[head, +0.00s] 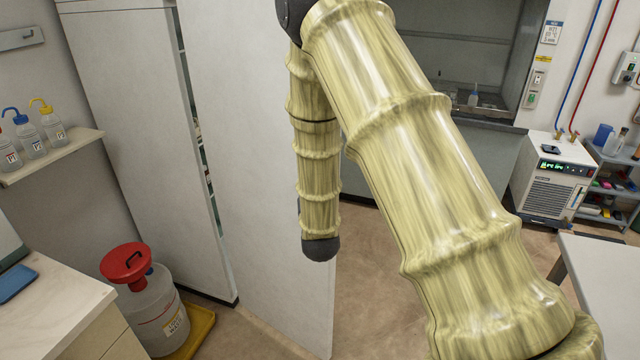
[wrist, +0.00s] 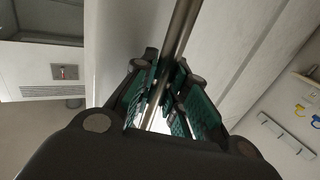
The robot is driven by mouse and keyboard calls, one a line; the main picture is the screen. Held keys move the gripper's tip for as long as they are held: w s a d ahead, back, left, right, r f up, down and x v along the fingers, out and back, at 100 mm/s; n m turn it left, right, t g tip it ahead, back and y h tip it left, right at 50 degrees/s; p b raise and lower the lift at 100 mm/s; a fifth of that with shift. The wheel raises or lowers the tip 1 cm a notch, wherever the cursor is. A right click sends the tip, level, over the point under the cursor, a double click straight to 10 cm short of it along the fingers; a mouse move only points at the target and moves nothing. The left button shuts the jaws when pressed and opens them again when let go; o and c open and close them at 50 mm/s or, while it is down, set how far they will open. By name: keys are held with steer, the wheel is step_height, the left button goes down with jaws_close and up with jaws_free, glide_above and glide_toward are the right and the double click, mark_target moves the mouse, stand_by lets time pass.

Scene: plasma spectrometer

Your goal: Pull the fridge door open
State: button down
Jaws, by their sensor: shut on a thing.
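The white fridge (head: 125,110) stands at the left of the head view. Its door (head: 250,150) stands partly open, and a narrow gap shows shelves with items inside. In the wrist view, a round metal bar handle (wrist: 182,32) runs between the green-padded fingers of my gripper (wrist: 168,88). My gripper is shut on this bar, with the pale door surface (wrist: 125,40) behind it. In the head view my arm covers part of the door, and the gripper and handle cannot be made out there.
A waste container with a red lid (head: 127,262) stands in a yellow tray (head: 200,325) by the fridge's foot. A counter (head: 55,305) is at left front. A chiller unit (head: 552,180) and a pale table (head: 610,275) are at right. Bare floor (head: 375,270) shows beyond the door.

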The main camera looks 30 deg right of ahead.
steer(key=shift+w+d+r, duration=0.1)
steer(key=c, duration=1.4)
jaws_free()
steer(key=v, duration=1.2)
